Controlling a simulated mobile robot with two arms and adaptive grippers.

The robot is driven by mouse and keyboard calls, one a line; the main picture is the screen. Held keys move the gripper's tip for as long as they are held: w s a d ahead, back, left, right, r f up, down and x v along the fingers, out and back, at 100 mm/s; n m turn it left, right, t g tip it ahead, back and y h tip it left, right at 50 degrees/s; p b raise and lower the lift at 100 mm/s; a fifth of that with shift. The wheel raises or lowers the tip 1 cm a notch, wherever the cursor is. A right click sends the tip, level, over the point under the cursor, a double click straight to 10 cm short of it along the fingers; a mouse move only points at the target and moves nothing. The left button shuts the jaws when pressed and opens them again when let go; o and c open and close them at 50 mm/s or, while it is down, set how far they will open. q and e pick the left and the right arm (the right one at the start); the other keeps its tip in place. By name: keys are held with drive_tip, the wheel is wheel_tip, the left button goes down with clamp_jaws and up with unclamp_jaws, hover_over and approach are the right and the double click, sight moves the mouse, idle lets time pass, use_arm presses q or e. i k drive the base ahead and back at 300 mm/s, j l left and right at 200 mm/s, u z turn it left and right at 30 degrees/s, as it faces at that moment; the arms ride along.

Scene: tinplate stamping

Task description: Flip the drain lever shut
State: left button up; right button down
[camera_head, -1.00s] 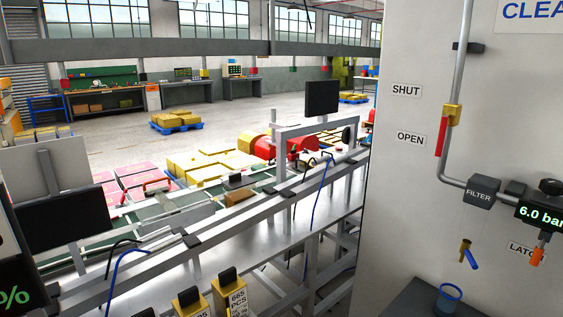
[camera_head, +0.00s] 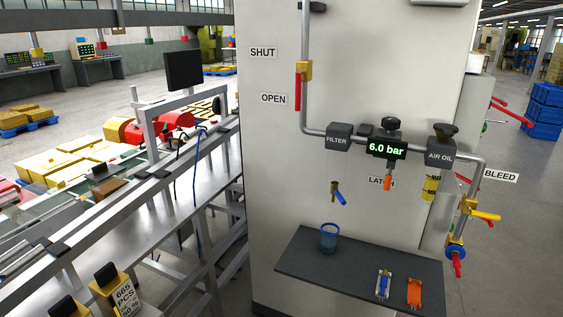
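A small brass valve with a blue lever (camera_head: 339,197) sticks out of the grey panel (camera_head: 300,230) below the filter (camera_head: 338,138). No label names it as the drain. The blue lever slants down to the right, and a blue transparent cup (camera_head: 328,238) stands on the dark shelf (camera_head: 300,266) below it. A red lever (camera_head: 298,92) hangs down from a brass valve on the pipe, near the OPEN sign (camera_head: 274,99) and below the SHUT sign (camera_head: 262,52). A yellow lever (camera_head: 486,215) sits by the BLEED sign (camera_head: 501,176). Neither gripper is in view.
A gauge (camera_head: 387,148) reads 6.0 bar, with an orange latch (camera_head: 388,183) below. A blue-and-silver part (camera_head: 383,284) and an orange part (camera_head: 414,292) lie on the shelf's right side. A conveyor frame (camera_head: 150,190) runs along the left. Open floor shows at right.

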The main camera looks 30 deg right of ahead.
sight(340, 198)
drive_tip(key=l+z, duration=0.35)
drive_tip(key=l, duration=0.35)
drive_tip(key=i+l+z, duration=0.1)
drive_tip(key=l+z, duration=0.2)
drive_tip(key=l, duration=0.4)
